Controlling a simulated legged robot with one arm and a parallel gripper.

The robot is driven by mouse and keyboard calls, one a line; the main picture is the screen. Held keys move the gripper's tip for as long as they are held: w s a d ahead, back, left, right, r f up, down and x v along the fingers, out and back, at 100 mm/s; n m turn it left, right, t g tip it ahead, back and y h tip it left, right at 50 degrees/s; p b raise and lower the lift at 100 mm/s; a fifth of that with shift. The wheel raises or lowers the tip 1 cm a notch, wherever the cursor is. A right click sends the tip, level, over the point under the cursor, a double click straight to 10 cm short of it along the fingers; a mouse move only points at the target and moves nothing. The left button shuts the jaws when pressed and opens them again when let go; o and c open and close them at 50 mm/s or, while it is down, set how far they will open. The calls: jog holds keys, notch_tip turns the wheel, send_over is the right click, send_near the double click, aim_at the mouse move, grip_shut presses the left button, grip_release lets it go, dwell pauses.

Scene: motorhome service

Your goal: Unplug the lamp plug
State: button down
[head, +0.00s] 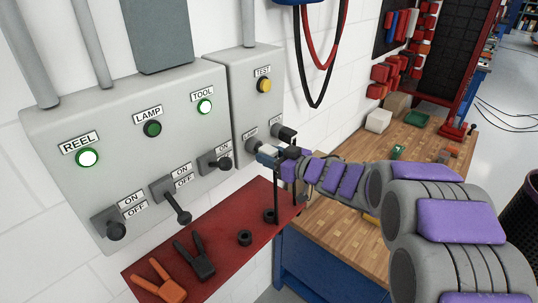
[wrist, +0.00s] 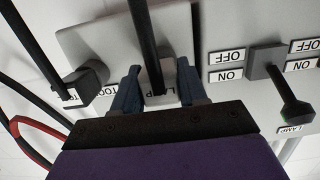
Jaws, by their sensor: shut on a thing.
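My gripper (head: 266,154) is at the small right-hand panel in the head view, with blue fingers below the LAMP socket label (head: 250,133). In the wrist view my gripper (wrist: 156,90) has one finger on each side of the lamp plug's black cable (wrist: 146,40). It is shut on the lamp plug, whose body is mostly hidden by the fingers and palm. I cannot tell whether the plug is still seated. The lamp light (head: 152,128) is dark.
The black tool plug (head: 287,133) sits close to the right; it shows at left in the wrist view (wrist: 87,82). The reel light (head: 87,158) and tool light (head: 204,106) are lit. A red shelf (head: 215,235) below holds orange and black clamps. A wooden workbench (head: 335,215) stands right.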

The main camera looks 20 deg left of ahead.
jog(key=v, duration=0.2)
jog(key=p+v, duration=0.1)
jog(key=shift+s+d+f, duration=0.2)
jog(key=shift+d, duration=0.15)
jog(key=shift+w+f, duration=0.1)
